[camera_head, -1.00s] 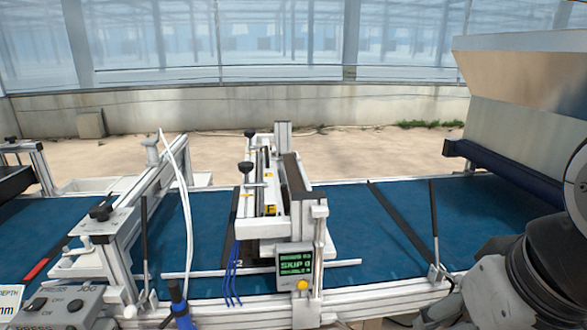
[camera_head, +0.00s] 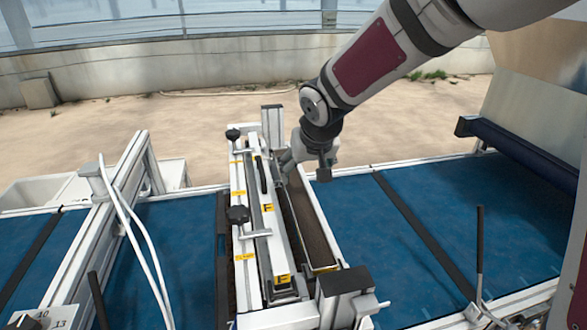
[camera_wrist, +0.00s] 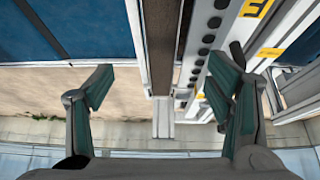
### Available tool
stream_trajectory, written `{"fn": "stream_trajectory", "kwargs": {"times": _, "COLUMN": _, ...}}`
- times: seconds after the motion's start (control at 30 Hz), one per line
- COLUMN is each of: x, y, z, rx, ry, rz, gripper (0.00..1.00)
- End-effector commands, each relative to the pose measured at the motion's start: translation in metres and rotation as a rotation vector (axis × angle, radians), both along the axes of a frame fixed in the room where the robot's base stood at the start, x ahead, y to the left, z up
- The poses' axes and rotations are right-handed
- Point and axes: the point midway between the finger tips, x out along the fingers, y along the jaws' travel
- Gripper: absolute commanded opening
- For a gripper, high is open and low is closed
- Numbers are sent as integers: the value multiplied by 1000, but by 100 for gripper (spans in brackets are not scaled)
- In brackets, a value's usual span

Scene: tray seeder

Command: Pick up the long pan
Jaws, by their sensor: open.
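The long pan (camera_head: 312,232) is a narrow trough with a brown inside and pale rim. It lies lengthwise on the right side of the white seeder bridge, across the blue belt. In the wrist view it appears as a long brown strip (camera_wrist: 160,45) running between the fingers. My gripper (camera_head: 300,165) is over the pan's far part in the head view. The fingers are open, one on either side of the strip in the wrist view (camera_wrist: 165,95), with nothing between them clearly gripped. Whether a finger touches the pan cannot be told.
The white rail (camera_head: 262,225) with black knobs and yellow labels stands close along the pan's left side. Blue belt (camera_head: 420,240) lies open to the right. A large metal hopper (camera_head: 535,95) stands at far right.

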Motion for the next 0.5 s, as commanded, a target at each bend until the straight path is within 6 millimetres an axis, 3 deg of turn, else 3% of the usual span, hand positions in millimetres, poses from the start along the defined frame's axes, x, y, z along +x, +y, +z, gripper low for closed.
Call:
{"fn": "stream_trajectory", "kwargs": {"times": 0.17, "x": 10, "y": 9, "z": -15, "rx": 14, "ry": 2, "rz": 8, "gripper": 73}}
{"fn": "stream_trajectory", "kwargs": {"times": 0.5, "x": 39, "y": 14, "z": -67, "rx": 13, "ry": 2, "rz": 7, "gripper": 73}}
